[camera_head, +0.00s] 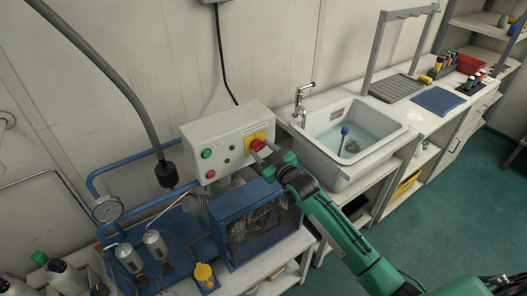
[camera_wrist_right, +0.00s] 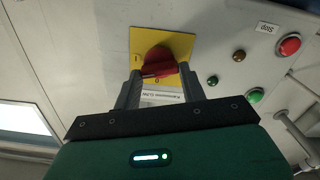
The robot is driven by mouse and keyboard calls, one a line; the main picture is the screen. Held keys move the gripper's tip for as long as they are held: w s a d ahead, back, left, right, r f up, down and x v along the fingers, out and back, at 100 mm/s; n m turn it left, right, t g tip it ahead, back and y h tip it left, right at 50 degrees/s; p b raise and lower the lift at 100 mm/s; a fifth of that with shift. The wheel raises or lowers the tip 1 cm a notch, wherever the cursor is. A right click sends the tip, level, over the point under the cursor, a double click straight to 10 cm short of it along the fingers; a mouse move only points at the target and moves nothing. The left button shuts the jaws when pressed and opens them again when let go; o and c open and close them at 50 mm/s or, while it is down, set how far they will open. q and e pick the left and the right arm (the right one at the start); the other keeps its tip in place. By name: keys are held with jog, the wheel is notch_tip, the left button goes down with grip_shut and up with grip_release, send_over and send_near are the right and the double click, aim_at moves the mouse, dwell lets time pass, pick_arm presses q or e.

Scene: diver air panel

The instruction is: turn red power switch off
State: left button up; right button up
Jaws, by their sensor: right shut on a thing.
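The red power switch (camera_head: 258,145) sits on a yellow plate on the front of a light grey control box (camera_head: 226,131). In the right wrist view the red switch knob (camera_wrist_right: 158,63) stands out from its yellow plate (camera_wrist_right: 180,42), with a label below it. My right gripper (camera_head: 264,152) is at the switch, and its two fingers (camera_wrist_right: 157,80) are closed on either side of the red knob. Part of the knob is hidden by the fingers in the head view. My left gripper is in neither view.
The box also carries a green button (camera_head: 207,154), a red button (camera_head: 211,174) and small lamps. A blue caged compressor (camera_head: 248,217) stands just below the box. A sink (camera_head: 345,135) with a tap is at the right. A pressure gauge (camera_head: 106,208) is at the left.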

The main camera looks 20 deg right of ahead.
jog(key=n, duration=0.3)
jog(key=shift+f+n, duration=0.1)
jog(key=shift+n, duration=0.3)
jog(key=n, duration=0.3)
jog(key=shift+a+n+b, duration=0.1)
jog(key=shift+n+b, duration=0.2)
jog(key=shift+b, duration=0.05)
jog(key=n, duration=0.3)
jog(key=shift+f+n, duration=0.1)
jog(key=shift+n, duration=0.2)
jog(key=shift+n+b, duration=0.3)
jog(key=shift+n, duration=1.4)
jog(key=o, duration=1)
jog(key=shift+s, duration=0.15)
